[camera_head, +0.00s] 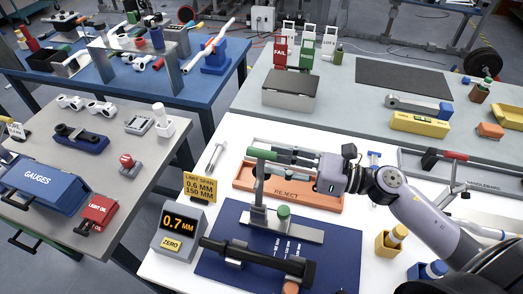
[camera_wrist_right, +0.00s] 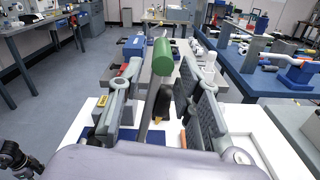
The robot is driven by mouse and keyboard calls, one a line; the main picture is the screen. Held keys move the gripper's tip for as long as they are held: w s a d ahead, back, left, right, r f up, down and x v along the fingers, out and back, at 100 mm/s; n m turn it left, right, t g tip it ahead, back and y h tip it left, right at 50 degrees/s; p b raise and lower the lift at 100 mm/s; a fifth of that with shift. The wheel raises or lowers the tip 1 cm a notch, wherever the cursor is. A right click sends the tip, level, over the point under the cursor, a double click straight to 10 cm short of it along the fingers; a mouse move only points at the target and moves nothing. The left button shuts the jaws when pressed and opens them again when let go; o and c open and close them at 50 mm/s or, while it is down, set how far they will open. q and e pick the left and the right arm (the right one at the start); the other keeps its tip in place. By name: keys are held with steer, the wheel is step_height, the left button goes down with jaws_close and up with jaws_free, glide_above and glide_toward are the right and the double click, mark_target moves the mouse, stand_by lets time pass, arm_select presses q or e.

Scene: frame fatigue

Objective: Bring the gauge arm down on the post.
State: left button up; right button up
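The gauge arm (camera_head: 259,183) stands raised, with a green grip (camera_head: 262,154) at its top. Its stand (camera_head: 300,233) has a green knob and sits on a blue mat (camera_head: 342,262). The black post (camera_head: 258,262) lies level on supports in front of the stand. My right gripper (camera_head: 281,155) reaches in from the right at the green grip. In the right wrist view, the green grip (camera_wrist_right: 162,57) is between the spread fingertips of my right gripper (camera_wrist_right: 160,62), with gaps showing beside it. My left gripper does not show.
A readout (camera_head: 179,224) shows 0.7 MM, before a yellow limit sign (camera_head: 200,186) reading 0.6 MM, 150 MM. An orange REJECT tray (camera_head: 325,202) lies under my right gripper. Gauges case (camera_head: 42,184) and red box are on the left table. Yellow-and-blue holders stand right.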

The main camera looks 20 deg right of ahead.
mark_target(265, 160)
steer(key=shift+p+x, duration=0.75)
steer(key=shift+x, duration=1.35)
jaws_close()
